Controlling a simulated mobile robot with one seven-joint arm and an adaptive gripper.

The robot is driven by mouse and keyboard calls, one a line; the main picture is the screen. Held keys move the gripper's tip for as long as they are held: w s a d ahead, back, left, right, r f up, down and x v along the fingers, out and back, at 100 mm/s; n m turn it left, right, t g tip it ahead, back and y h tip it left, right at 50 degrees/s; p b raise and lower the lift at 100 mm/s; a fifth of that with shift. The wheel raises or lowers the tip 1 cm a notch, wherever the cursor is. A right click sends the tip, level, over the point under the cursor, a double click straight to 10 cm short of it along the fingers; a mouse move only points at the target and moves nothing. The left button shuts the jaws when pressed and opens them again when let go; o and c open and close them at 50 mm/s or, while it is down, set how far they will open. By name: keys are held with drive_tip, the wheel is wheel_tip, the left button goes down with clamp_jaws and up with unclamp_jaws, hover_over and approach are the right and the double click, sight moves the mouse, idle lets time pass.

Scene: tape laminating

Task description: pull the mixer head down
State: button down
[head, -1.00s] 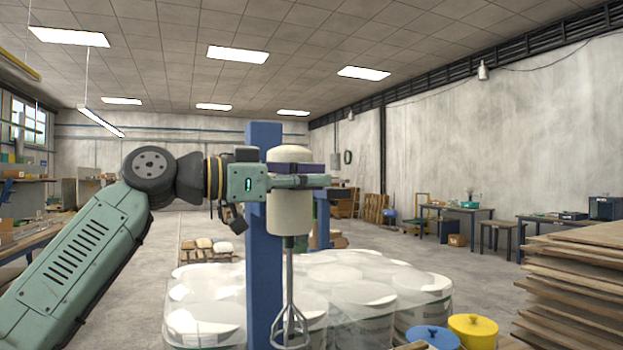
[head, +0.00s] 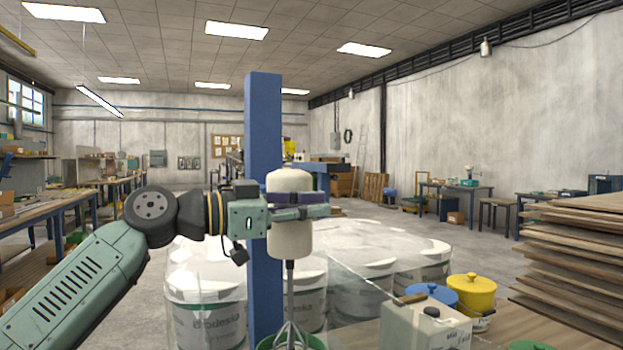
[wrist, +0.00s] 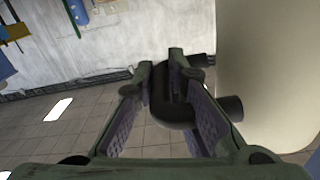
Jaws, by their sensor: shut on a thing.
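The mixer head (head: 290,240) is a cream, rounded cylinder in front of a tall blue column (head: 264,130), well below the column's top. Its metal whisk (head: 290,300) hangs straight down, with its lower end at the mouth of a green-rimmed bucket (head: 318,341) at the bottom edge; how deep it reaches is hidden. My gripper (head: 310,212) comes from the left across the front of the head. In the wrist view, my gripper (wrist: 178,85) is shut on a dark curved handle (wrist: 175,108), with the cream housing (wrist: 265,70) close on the right.
Wrapped white buckets (head: 205,300) stand behind the column. Stacked boards (head: 575,260) rise at the right edge. Floor is open beyond.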

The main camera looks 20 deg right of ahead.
wheel_tip(320, 180, down, 10)
drive_tip(key=b, duration=0.2)
drive_tip(key=shift+r+b, duration=0.25)
drive_tip(key=shift+b, duration=0.1)
drive_tip(key=c, duration=1.6)
unclamp_jaws()
drive_tip(key=shift+w+f, duration=0.1)
drive_tip(key=shift+w, duration=0.05)
wheel_tip(320, 180, up, 10)
drive_tip(key=shift+r, duration=0.1)
